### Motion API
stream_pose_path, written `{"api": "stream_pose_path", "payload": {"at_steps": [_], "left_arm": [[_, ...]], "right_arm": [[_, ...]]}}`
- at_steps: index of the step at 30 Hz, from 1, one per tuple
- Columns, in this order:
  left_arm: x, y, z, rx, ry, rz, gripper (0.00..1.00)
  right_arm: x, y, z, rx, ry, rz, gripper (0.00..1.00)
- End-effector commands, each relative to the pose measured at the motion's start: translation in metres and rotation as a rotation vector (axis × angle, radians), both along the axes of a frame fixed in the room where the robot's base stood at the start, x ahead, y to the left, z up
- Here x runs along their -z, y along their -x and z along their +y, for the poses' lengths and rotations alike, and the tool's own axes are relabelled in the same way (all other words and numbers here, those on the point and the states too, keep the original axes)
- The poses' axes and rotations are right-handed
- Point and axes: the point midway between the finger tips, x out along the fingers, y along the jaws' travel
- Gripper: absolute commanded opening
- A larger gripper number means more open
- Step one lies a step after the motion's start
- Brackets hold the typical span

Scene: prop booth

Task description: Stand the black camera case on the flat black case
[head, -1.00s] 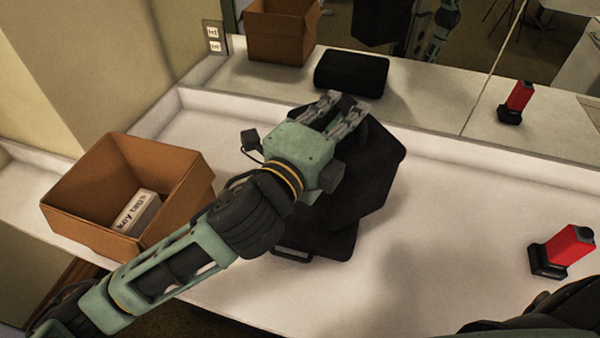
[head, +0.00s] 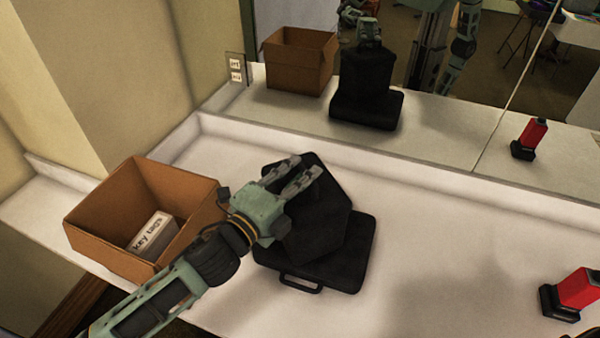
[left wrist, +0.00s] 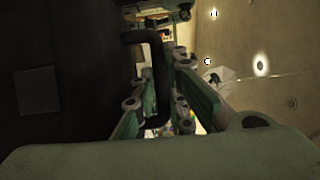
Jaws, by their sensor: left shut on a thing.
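The black camera case (head: 328,215) is upright over the flat black case (head: 349,262), which lies on the white counter with its handle toward me. In the mirror the camera case shows standing on the flat case, with no clear gap between them. My left gripper (head: 297,173) is at the top of the camera case, shut on its handle. In the left wrist view the black handle (left wrist: 158,80) passes between the fingers, and the dark case side (left wrist: 60,90) fills the left. My right gripper is not in view.
An open cardboard box (head: 100,215) holding a key tags box (head: 153,232) stands left of the cases. A red and black object (head: 572,296) stands at the right edge. A mirror (head: 430,110) runs behind the counter (head: 430,230), whose stretch right of the cases is clear.

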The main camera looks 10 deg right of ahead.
Motion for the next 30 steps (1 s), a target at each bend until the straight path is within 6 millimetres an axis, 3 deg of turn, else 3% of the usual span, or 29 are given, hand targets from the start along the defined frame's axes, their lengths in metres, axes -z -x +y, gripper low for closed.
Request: {"api": "stream_pose_path", "payload": {"at_steps": [12,13,19,30], "left_arm": [[0.0044,0.0004,-0.0009,0.002,0.003,-0.005,0.00],[0.0063,0.0002,-0.0004,0.001,0.000,-0.001,0.13],[0.0059,0.0001,-0.0003,0.000,0.000,-0.001,0.30],[0.0056,0.0018,0.0021,0.000,-0.002,0.000,0.30]], "right_arm": [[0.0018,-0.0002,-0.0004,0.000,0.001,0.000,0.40],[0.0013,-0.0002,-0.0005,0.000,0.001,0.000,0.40],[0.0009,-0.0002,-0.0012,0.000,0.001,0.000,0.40],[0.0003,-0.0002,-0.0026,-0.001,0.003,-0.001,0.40]]}}
